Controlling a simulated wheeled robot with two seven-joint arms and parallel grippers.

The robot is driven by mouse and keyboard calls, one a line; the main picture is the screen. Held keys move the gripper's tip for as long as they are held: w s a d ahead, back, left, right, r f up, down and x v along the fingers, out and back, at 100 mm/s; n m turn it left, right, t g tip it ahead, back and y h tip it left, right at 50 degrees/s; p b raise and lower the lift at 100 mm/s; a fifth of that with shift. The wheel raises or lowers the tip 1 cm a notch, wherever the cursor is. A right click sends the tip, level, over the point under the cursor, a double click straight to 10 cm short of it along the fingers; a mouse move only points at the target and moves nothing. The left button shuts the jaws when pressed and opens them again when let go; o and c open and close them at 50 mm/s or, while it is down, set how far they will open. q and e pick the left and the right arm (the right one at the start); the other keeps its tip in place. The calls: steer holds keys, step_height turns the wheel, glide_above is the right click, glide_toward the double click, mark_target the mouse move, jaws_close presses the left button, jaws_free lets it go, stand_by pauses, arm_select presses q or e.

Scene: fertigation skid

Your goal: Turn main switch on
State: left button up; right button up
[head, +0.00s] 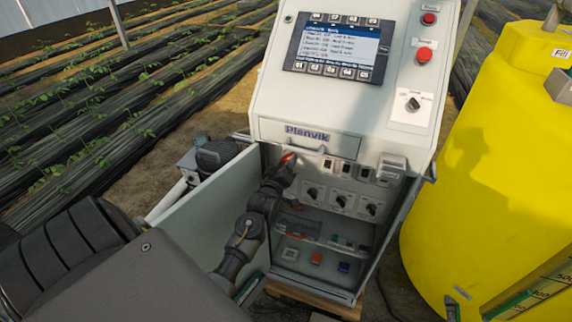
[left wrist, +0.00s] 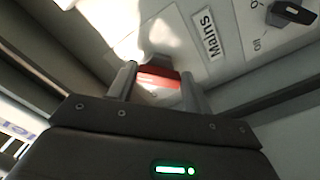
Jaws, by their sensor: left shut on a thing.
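The main switch shows a red handle (head: 287,158) in the upper left of the open cabinet below the control panel. In the left wrist view the red handle (left wrist: 158,77) sits between my two fingers, beside a label reading "Mains" (left wrist: 211,35). My left gripper (head: 283,170) is shut on this handle, and it also shows in the left wrist view (left wrist: 157,88). The fingers and wrist partly hide the switch, so I cannot tell its exact position. My right gripper is in neither view.
Black rotary knobs (head: 342,201) sit right of the mains switch. The open cabinet door (head: 200,215) stands to the left of my arm. The console (head: 345,105) with screen and red buttons overhangs above. A yellow tank (head: 495,180) stands close on the right.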

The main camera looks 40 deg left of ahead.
arm_select(q)
steer(key=o, duration=1)
steer(key=shift+c, duration=0.2)
steer(key=b+v, duration=0.2)
steer(key=v, duration=0.8)
steer(key=shift+s+d, duration=0.2)
steer(key=shift+s, duration=0.15)
